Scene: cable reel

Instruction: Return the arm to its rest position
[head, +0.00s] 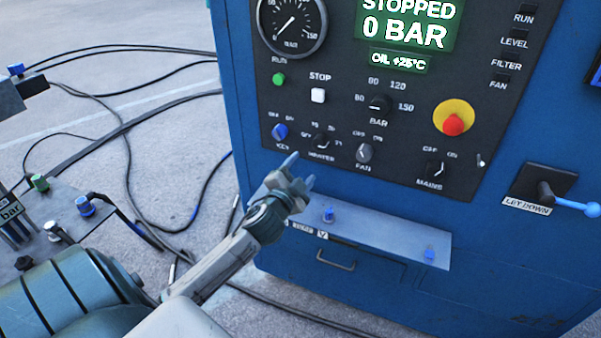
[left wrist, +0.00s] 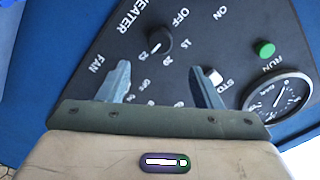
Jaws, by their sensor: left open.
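My left gripper (head: 301,170) is open in front of the lower left of the dark control panel (head: 420,95) on a blue cabinet. It appears empty. Its arm reaches up from the lower left of the head view. In the left wrist view, the two fingers (left wrist: 160,68) stand apart with the panel behind them. The heater knob (left wrist: 160,44) shows beyond them, and the white stop button (left wrist: 212,74) is beside the right finger. No contact with a knob is visible. My right gripper is not in view.
A metal ledge (head: 385,237) with blue fittings juts out below the panel, close to the gripper. The let-down lever (head: 575,204) sticks out at right. Black hoses (head: 120,125) lie on the floor at left, near a metal block with fittings (head: 75,225). The display (head: 408,26) reads STOPPED, 0 BAR.

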